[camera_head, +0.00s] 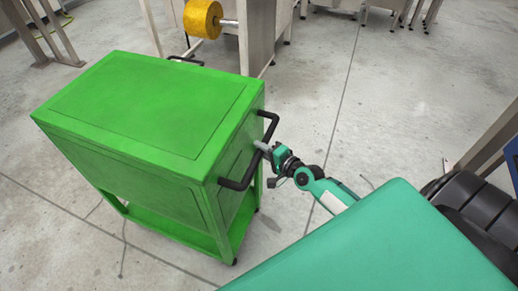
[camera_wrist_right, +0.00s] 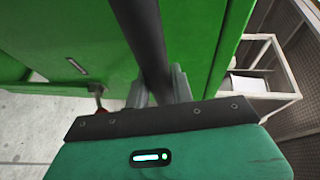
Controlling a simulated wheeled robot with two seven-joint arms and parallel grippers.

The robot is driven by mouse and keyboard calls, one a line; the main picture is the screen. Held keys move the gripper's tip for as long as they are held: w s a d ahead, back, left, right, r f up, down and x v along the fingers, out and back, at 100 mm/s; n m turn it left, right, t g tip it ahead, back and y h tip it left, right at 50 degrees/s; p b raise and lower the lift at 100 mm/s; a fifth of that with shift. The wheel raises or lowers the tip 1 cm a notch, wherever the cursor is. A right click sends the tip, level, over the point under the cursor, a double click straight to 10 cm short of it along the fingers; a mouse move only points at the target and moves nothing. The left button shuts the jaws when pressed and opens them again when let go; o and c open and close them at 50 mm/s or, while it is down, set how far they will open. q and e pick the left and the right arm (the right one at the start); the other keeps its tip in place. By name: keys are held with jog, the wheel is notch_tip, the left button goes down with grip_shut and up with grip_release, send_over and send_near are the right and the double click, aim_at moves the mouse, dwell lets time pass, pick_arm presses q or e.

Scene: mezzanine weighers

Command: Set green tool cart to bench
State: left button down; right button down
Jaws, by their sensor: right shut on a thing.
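The green tool cart (camera_head: 150,100) stands upright on the floor at the left of the head view, with a flat top, closed sides and a low bottom shelf. A black bar handle (camera_head: 238,184) sticks out from its right end. My right gripper (camera_head: 264,147) is shut on this handle. In the right wrist view the dark handle bar (camera_wrist_right: 147,45) runs between the grey fingers (camera_wrist_right: 160,90), with the green cart side (camera_wrist_right: 95,40) behind it. My left gripper is in neither view. I cannot tell which of the metal frames is the bench.
A metal frame (camera_head: 257,40) with a yellow roll (camera_head: 202,18) stands just behind the cart. Another metal leg frame (camera_head: 40,30) is at the far left. A black chair-like object (camera_head: 470,205) is at the right. Concrete floor (camera_head: 400,100) is clear to the right of the cart.

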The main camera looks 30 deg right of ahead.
jog(key=shift+s, duration=0.15)
jog(key=c, duration=1.2)
grip_release()
jog(key=b+v, duration=0.3)
jog(key=v, duration=1)
jog(key=shift+s, duration=0.35)
jog(key=shift+d, duration=0.15)
